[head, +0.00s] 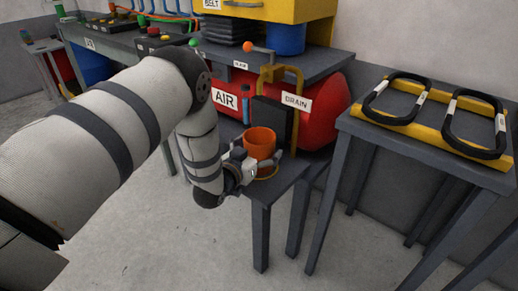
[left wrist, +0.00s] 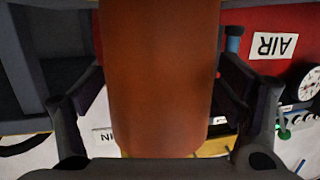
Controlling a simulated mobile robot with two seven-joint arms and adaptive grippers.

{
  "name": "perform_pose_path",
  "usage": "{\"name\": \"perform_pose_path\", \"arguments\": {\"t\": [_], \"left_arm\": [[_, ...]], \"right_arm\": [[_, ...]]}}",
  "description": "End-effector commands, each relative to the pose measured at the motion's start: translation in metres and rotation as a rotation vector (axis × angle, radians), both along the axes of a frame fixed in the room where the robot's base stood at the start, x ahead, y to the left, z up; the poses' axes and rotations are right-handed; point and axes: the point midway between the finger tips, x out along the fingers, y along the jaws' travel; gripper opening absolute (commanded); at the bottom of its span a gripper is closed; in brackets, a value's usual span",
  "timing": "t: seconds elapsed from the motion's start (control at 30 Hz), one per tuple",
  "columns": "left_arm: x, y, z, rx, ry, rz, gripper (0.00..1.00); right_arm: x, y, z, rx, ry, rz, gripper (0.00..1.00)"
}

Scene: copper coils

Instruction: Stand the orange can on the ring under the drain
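The orange can (head: 260,142) is upright with its open top up, at the end of the small grey stand below the drain pipe (head: 294,105). My left gripper (head: 262,160) has a finger on each side of the can's lower part and looks closed on it. Part of the yellow ring (head: 268,178) shows just under the can. Whether the can touches the ring is hidden by the gripper. My right gripper is out of view.
The red air tank (head: 337,108) with AIR and DRAIN labels is close behind. A dark plate (head: 270,112) stands behind the can. A grey table (head: 440,147) with black coils on yellow bars is at the right. The floor in front is clear.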

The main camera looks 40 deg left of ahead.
Motion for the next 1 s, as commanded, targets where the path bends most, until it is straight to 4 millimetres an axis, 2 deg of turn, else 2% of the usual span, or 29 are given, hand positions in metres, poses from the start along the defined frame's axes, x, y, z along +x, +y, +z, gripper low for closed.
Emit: {"name": "perform_pose_path", "arguments": {"t": [0.33,0.47,0.73,0.83,1.0], "left_arm": [[-0.004,0.0,0.004,0.0,0.001,0.0,0.88],[-0.029,-0.004,0.009,-0.001,0.002,0.001,0.88],[-0.096,-0.012,0.019,0.0,0.002,0.001,0.88],[-0.11,-0.014,0.02,0.0,0.001,0.0,0.88],[-0.118,-0.015,0.021,-0.001,0.0,0.0,0.88]], "right_arm": [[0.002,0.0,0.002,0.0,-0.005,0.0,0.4],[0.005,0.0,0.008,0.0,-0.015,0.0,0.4],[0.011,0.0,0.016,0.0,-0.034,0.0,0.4],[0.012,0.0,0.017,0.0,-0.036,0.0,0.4],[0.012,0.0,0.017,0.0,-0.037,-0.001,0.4]]}}
